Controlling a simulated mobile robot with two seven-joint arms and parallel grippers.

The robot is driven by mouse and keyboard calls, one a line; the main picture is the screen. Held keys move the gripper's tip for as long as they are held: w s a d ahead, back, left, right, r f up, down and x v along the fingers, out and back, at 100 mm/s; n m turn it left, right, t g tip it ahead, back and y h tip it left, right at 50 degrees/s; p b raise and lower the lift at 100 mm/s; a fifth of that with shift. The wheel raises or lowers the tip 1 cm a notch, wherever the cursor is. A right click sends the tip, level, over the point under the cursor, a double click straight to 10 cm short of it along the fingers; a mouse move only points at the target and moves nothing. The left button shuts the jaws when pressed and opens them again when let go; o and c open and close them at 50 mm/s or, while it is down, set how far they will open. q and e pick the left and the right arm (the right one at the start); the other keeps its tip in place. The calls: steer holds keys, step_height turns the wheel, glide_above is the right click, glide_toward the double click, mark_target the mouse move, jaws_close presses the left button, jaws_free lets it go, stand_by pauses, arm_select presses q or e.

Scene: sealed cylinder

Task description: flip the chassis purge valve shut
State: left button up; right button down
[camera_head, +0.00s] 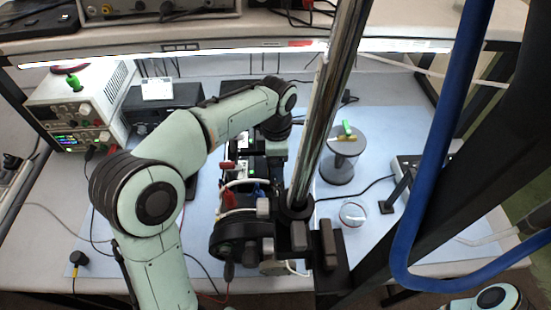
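My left arm comes in from the left and bends down over a black chassis (225,240) in the middle of the bench. The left gripper (274,168) is low over the chassis, partly behind its parts and the pole; its fingers cannot be made out. The chassis carries a red part (228,165), another red part (230,199), a blue part (258,191) and white tubes. I cannot tell which part is the purge valve or how it is set. My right gripper is not in view.
A chrome pole (322,110) rises in front of the chassis. A blue hose (442,140) and a dark frame block the right side. Power supplies (80,110) stand at the back left. A small round dish (353,213) lies on the blue mat (395,130). Cables cross the mat.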

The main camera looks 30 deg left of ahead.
arm_select(q)
steer(key=c, duration=1.1)
steer(key=shift+o, duration=0.2)
steer(key=shift+w+d+m+p, duration=0.15)
steer(key=shift+m+p, duration=0.15)
steer(key=shift+m, duration=1.3)
steer(key=o, duration=1.1)
steer(key=shift+c, duration=0.2)
